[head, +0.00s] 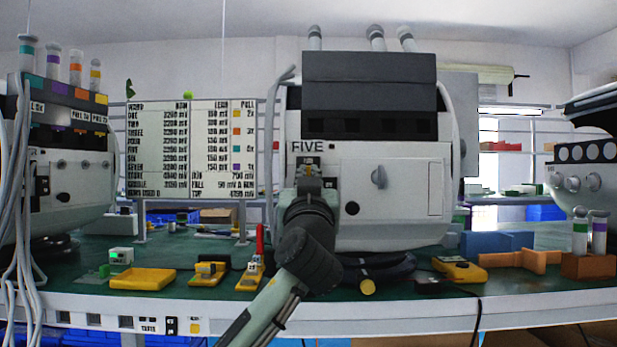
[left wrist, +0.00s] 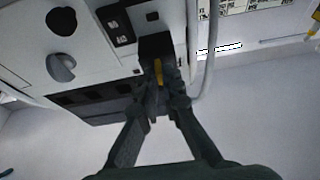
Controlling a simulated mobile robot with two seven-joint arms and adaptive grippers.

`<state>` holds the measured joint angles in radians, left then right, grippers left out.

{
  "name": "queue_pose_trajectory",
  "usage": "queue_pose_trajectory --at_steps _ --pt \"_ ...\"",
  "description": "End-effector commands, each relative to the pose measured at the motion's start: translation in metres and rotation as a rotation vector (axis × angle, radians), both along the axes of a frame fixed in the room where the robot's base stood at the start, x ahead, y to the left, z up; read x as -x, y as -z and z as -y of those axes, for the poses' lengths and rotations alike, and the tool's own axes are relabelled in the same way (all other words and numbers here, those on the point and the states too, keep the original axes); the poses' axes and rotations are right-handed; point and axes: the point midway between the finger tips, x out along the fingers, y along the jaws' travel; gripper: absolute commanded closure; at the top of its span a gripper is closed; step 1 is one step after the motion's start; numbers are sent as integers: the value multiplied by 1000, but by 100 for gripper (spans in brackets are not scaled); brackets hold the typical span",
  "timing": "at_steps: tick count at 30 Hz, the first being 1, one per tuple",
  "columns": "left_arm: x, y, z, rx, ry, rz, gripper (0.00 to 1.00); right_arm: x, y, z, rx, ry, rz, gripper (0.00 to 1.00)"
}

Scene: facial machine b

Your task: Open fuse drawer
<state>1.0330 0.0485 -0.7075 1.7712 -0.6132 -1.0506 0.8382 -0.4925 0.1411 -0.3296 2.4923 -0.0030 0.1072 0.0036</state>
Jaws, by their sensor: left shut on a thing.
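The machine labelled FIVE (head: 400,215) stands in the middle of the bench, pale with a dark top. My left gripper (head: 309,184) is at the left part of its front panel, below the label. In the left wrist view the two fingers (left wrist: 165,100) close on a small dark part with a yellow strip, which I take as the fuse drawer (left wrist: 158,72). The fingers hide much of it, and I cannot tell how far out it stands. My right gripper is not in view.
A round knob (head: 379,177) and a black socket (head: 352,208) are right of the gripper. A grey cable runs beside the machine's left edge. Yellow tools (head: 142,279) lie along the bench front. Another machine (head: 65,190) stands at left.

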Motion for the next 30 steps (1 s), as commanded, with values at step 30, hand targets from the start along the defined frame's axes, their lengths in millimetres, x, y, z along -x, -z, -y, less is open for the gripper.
queue_pose_trajectory --at_steps 30 --pt "46 0 0 1 -1 -1 72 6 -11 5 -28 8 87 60"
